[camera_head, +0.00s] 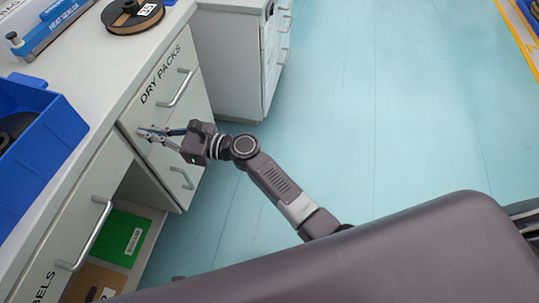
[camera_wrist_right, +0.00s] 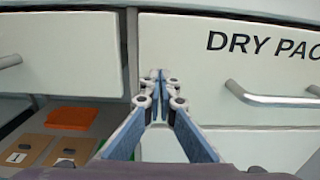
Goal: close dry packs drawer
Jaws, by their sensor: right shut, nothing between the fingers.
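The dry packs drawer (camera_head: 154,106) is in the white cabinet under the counter, left of centre in the head view. Its front carries black lettering and a silver bar handle (camera_head: 176,88). The front looks flush or nearly flush with the cabinet; a small gap cannot be ruled out. My right gripper (camera_head: 145,133) is shut and empty at the drawer front's left end, away from the handle. In the right wrist view, the fingertips (camera_wrist_right: 159,78) are together before the drawer front (camera_wrist_right: 205,75), near its left edge. I cannot tell whether they touch it. My left gripper is out of view.
A labels drawer (camera_head: 62,235) is left of it, above an open shelf with a green packet (camera_head: 122,238). A blue bin (camera_head: 45,150), a spool (camera_head: 132,15) and a heat sealer (camera_head: 45,30) stand on the counter. The floor (camera_head: 350,110) to the right is clear.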

